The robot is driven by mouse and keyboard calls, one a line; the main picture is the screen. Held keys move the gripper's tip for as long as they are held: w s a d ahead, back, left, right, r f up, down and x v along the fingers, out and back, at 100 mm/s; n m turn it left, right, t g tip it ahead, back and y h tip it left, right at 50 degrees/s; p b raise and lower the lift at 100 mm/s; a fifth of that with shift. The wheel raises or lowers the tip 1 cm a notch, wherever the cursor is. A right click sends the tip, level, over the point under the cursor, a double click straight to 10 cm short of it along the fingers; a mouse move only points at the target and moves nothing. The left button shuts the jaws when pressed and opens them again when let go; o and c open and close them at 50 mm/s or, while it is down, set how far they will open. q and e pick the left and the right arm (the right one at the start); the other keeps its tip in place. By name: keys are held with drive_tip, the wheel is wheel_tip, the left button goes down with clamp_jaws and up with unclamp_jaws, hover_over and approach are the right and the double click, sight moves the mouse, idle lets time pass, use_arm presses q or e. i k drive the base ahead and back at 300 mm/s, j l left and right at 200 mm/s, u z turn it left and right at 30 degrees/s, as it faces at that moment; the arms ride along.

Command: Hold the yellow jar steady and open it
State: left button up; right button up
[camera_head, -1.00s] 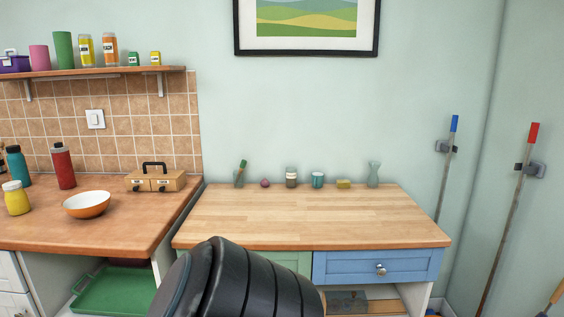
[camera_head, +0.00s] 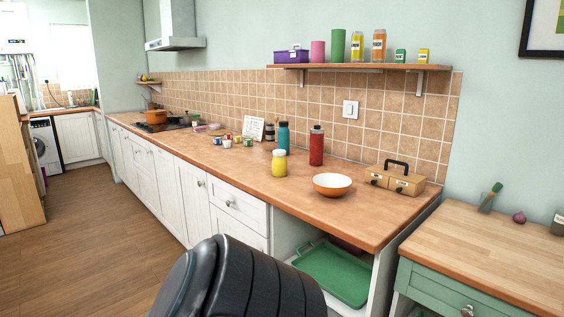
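A yellow jar (camera_head: 279,164) with a pale lid stands upright on the wooden kitchen counter (camera_head: 240,177), near its front edge. Its lid looks closed. A teal bottle (camera_head: 283,137) stands just behind it, and a white and orange bowl (camera_head: 332,184) sits to its right. Neither of my grippers shows in the head view. A black ribbed part of my own body fills the bottom middle and hides some of the floor and the cabinet fronts.
A red bottle (camera_head: 316,146) and a wooden box with a black handle (camera_head: 396,178) stand farther right. Several small cans (camera_head: 237,141) and a white card (camera_head: 253,128) are to the left. The lower wooden table (camera_head: 480,245) is at right. The floor (camera_head: 100,250) at left is clear.

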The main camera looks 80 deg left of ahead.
sight(278, 163)
drive_tip(key=u, duration=2.6)
drive_tip(key=i+j+z, duration=0.2)
drive_tip(key=z, duration=0.25)
drive_tip(key=i+j+z, duration=0.2)
drive_tip(key=z, duration=0.25)
drive_tip(key=i+j+z, duration=0.15)
drive_tip(key=j, duration=0.15)
drive_tip(key=i+j+z, duration=0.1)
drive_tip(key=j, duration=0.2)
drive_tip(key=i+j+z, duration=0.15)
drive_tip(key=j, duration=0.15)
drive_tip(key=i+j, duration=0.1)
drive_tip(key=j, duration=0.35)
drive_tip(key=i+j+z, duration=0.1)
drive_tip(key=j, duration=0.35)
drive_tip(key=i+j, duration=0.15)
drive_tip(key=j, duration=0.3)
drive_tip(key=i+j+z, duration=0.1)
drive_tip(key=j, duration=0.4)
drive_tip(key=i+j+u, duration=0.15)
drive_tip(key=j, duration=0.3)
drive_tip(key=j+u, duration=0.1)
drive_tip(key=j, duration=0.35)
